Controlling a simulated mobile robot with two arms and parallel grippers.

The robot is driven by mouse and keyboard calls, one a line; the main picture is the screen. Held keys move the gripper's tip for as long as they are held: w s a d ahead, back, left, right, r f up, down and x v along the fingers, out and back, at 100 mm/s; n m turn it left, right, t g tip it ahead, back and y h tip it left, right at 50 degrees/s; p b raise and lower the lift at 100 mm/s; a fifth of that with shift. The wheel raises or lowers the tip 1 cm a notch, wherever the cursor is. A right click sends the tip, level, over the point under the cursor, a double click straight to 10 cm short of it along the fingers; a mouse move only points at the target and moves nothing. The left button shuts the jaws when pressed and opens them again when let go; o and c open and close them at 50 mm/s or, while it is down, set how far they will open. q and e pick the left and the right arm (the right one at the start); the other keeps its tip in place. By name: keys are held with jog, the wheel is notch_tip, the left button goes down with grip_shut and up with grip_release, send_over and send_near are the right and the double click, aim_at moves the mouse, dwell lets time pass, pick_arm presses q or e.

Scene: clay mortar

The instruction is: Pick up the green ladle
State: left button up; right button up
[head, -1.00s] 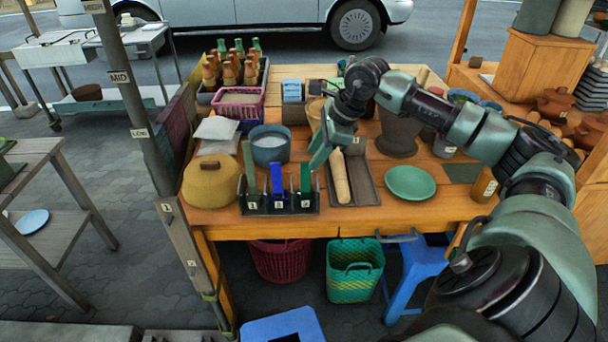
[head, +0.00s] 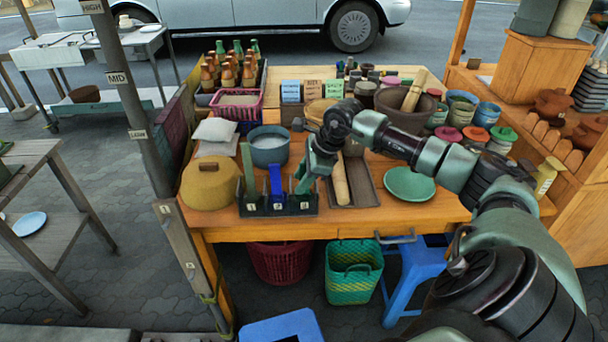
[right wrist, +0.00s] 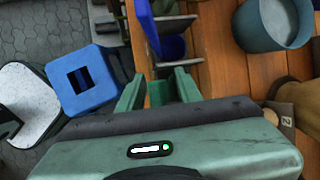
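A dark rack (head: 278,208) with three numbered slots stands at the table's front edge. A dull green upright piece (head: 247,168) is in its left slot and a blue one (head: 276,180) in the middle. The brighter green piece in the right slot is mostly hidden behind my right gripper (head: 303,186), which points down over that slot. My left gripper is not in view.
A brown tray (head: 366,190) holding a wooden roller (head: 341,182) lies right of the rack. A green plate (head: 409,184) is farther right. A brown lidded pot (head: 209,186) stands at left, and a grey-blue bucket (head: 269,150) behind the rack.

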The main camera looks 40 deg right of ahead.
jog(key=shift+w+f, duration=0.15)
jog(key=shift+f, duration=0.1)
grip_shut()
dwell(1.3)
